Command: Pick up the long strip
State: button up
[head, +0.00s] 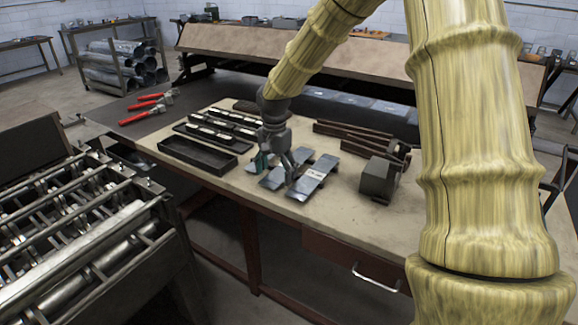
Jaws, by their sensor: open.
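Several flat grey metal strips lie side by side on the beige worktop (228,180), near its front edge, in the head view. The front right strip (316,173) carries a small pale label and looks the longest, but I cannot tell for sure which is the long one. Another strip (272,181) lies to its left, partly behind my fingers. My gripper (277,168) points down over the strips, open, with nothing visible between its fingers. A teal patch shows at its left finger. I cannot tell whether the fingertips touch a strip.
A dark box (380,180) stands right of the strips, with dark wooden bars (365,140) behind it. Dark trays (197,155) lie to the left, and red-handled tools (145,107) lie farther left. A roller machine (80,230) stands at the left front.

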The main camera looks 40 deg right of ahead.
jog(key=shift+f, duration=0.15)
jog(key=c, duration=1.2)
jog(key=shift+o, duration=0.2)
